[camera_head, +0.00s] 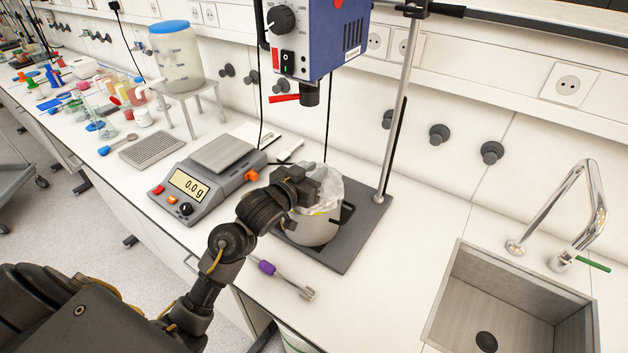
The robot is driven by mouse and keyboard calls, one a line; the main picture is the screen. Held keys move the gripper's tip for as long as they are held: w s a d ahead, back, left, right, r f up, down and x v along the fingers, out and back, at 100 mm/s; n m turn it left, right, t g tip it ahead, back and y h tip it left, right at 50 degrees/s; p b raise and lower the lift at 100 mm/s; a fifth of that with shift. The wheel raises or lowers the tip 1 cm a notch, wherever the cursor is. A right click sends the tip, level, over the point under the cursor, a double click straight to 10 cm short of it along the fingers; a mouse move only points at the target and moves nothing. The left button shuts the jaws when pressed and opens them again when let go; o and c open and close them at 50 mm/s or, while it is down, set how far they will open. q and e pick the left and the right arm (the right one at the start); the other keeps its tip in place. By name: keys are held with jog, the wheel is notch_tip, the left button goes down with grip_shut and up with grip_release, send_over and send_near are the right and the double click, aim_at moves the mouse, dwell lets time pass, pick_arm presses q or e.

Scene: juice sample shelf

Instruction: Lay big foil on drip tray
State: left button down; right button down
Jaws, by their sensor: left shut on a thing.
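A crumpled, whitish, see-through sheet, which looks like the big foil (328,194), sticks up out of a light grey pot (312,231) with dark handles. The pot stands on the dark stand base under the blue stirrer. My left gripper (308,188) is at the pot's left rim, shut on the foil; its fingertips are partly hidden. A flat grey ribbed plate, which looks like the drip tray (152,149), lies left of the scale with nothing on it. My right gripper is not in view.
A scale (205,184) reading 0.0 g stands between tray and pot. A blue stirrer (315,38) and its metal rod (398,110) rise above the pot. A blue-lidded container (176,58) stands behind the tray. A purple-handled tool (283,277) lies in front; a sink (510,300) is right.

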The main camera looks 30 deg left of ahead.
pick_arm(q)
jog(key=shift+w+d+f+p, duration=0.1)
jog(key=shift+d+f+p, duration=0.05)
jog(key=shift+f+p, duration=0.8)
jog(key=shift+f, duration=0.4)
jog(key=shift+f, duration=0.1)
jog(key=shift+f, duration=0.15)
jog(key=c, duration=1.2)
grip_release()
jog(key=shift+c, duration=0.2)
